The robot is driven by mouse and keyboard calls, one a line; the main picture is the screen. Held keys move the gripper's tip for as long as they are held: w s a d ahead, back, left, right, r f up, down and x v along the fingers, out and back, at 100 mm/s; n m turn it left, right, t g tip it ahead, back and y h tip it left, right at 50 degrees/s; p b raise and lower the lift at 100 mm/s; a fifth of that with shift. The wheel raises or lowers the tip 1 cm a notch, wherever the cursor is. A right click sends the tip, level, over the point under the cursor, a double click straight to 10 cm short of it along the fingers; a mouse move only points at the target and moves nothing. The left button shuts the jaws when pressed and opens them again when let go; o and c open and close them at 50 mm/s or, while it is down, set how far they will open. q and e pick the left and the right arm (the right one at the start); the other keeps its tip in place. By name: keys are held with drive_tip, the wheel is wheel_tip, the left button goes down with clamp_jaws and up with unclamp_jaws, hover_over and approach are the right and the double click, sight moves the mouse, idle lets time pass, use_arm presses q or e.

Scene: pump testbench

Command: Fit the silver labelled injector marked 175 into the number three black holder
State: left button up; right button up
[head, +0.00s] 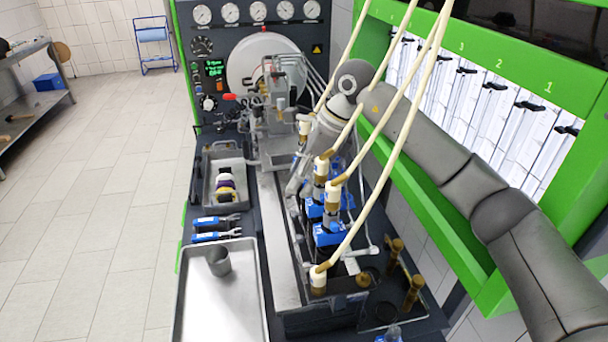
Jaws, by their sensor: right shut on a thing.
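My right arm reaches in from the right, and its gripper (296,187) points down over the middle of the bench. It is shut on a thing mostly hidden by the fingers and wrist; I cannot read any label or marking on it. In front of it stand upright injectors in blue clamps (329,236), with tan hose ends (336,190) on top. A further hose end (318,280) sits at the near end of the row. The black holders are largely covered by these parts, and I cannot make out number three. My left gripper is out of view.
A metal tray (188,318) with a grey cup (218,262) lies at front left. Blue-handled tools (215,222) and a grey bin (209,187) lie behind it. Pale hoses (392,135) cross above the row. Brass posts (413,292) stand right. A green frame (435,215) borders the right side.

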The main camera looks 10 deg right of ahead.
drive_tip(key=shift+f, duration=0.1)
drive_tip(key=o, duration=1.1)
drive_tip(key=shift+c, duration=0.2)
